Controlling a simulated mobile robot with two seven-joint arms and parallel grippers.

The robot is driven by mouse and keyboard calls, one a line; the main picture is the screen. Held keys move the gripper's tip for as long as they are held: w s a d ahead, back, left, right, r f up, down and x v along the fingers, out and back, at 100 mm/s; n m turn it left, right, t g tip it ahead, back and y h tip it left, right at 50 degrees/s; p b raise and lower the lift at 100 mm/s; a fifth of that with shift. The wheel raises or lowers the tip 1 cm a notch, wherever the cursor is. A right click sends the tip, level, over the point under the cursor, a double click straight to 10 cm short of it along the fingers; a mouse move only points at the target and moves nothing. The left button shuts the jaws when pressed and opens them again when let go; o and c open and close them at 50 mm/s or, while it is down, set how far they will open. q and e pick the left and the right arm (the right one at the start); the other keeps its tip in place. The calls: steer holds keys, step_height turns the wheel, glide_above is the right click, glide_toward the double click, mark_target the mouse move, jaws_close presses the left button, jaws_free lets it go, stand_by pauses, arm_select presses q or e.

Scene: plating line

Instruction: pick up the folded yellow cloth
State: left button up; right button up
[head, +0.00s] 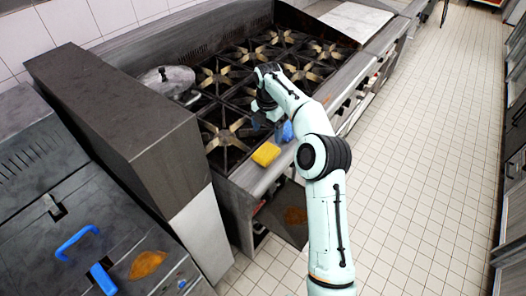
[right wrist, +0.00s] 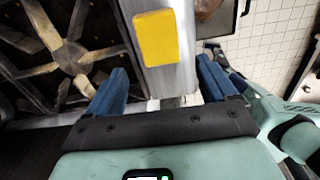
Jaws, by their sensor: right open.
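The folded yellow cloth (head: 266,153) lies flat on the front metal ledge of the stove. It also shows in the right wrist view (right wrist: 160,38), at the upper middle, beyond the fingertips. My right gripper (head: 271,126) is above the stove's front edge, just behind and to the right of the cloth in the head view. In the right wrist view its blue fingers (right wrist: 164,84) stand wide apart with nothing between them, and the cloth is clear of both. My left gripper is not in view.
The stove (head: 230,135) has several burners with raised grates close to the cloth. A round metal lid (head: 166,80) sits at its back left. A tall steel block (head: 120,110) stands left of the stove, beside a fryer with blue handles (head: 77,241). The tiled floor at right is open.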

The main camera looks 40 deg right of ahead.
glide_above(266, 151)
steer(key=f, duration=0.3)
steer(key=f+b, duration=0.1)
steer(key=f, duration=0.1)
steer(key=shift+s+f, duration=0.25)
step_height(266, 151, down, 4)
steer(key=shift+w+f+b, duration=0.1)
steer(key=shift+f+b, duration=0.15)
steer(key=shift+b, duration=0.2)
steer(key=shift+f, duration=0.25)
steer(key=shift+w, duration=0.1)
steer(key=c, duration=0.8)
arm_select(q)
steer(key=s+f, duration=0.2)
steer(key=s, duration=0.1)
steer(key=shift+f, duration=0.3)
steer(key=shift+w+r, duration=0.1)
arm_select(e)
steer(key=shift+a+r, duration=0.1)
steer(key=shift+r, duration=0.15)
